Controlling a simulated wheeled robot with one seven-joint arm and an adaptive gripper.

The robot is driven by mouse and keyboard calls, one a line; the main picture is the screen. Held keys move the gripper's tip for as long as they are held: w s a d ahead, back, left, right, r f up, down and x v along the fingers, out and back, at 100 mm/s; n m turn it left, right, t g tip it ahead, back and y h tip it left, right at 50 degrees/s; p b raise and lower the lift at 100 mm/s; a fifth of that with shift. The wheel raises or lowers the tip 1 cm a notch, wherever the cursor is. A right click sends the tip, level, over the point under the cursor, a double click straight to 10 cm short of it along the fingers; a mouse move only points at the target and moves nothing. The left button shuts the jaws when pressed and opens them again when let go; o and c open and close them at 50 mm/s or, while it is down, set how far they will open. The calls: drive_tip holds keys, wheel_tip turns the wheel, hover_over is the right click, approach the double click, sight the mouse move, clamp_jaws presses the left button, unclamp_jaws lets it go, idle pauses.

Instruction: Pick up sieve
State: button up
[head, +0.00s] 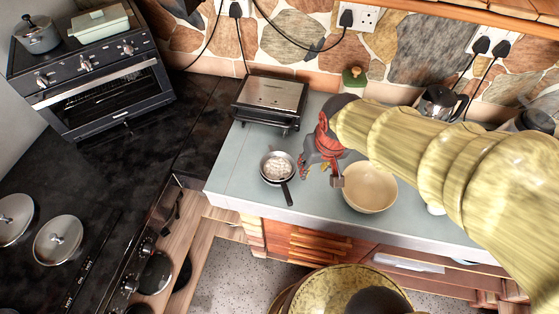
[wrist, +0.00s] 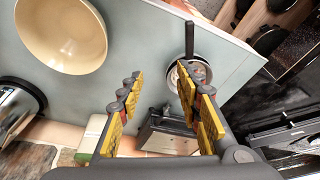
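A small round utensil with a dark rim, a pale inside and a black handle, which looks like the sieve (head: 277,166), lies on the grey-blue counter in the head view. Its handle points toward the counter's front edge. In the wrist view the sieve (wrist: 203,72) is partly hidden behind the right-hand finger, with its handle reaching up. My gripper (head: 319,175) is just right of the sieve in the head view, between it and the cream bowl. In the wrist view my gripper (wrist: 158,82) is open with nothing between its yellow-padded fingers.
The cream bowl (head: 369,188) stands close on the right of my gripper. A silver-topped grill (head: 270,96) stands behind the sieve. A metal pot (head: 438,103) stands at the back right. The counter left of the sieve is clear.

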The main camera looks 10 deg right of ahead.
sight(286, 191)
drive_tip(key=a+f+g+p, duration=0.1)
drive_tip(key=a+f+p, duration=0.1)
drive_tip(key=p, duration=0.1)
drive_tip(key=w+a+f+g+p, duration=0.1)
drive_tip(key=a+f+p, duration=0.1)
drive_tip(key=p, duration=0.2)
drive_tip(key=a+f+n+p, duration=0.1)
drive_tip(key=a+f+p, duration=0.1)
drive_tip(key=p, duration=0.2)
drive_tip(key=shift+w+g, duration=0.3)
drive_tip(key=shift+g, duration=0.1)
drive_tip(key=shift+s+a+f+p, duration=0.2)
drive_tip(key=shift+f+p, duration=0.35)
drive_tip(key=shift+f, duration=0.2)
drive_tip(key=shift+w+a+f, duration=0.1)
drive_tip(key=shift+a+f, duration=0.05)
drive_tip(key=shift+f, duration=1.8)
drive_tip(key=shift+w+a+f, duration=0.1)
drive_tip(key=shift+f, duration=1.85)
drive_tip(key=shift+c, duration=0.2)
drive_tip(key=c, duration=0.8)
clamp_jaws()
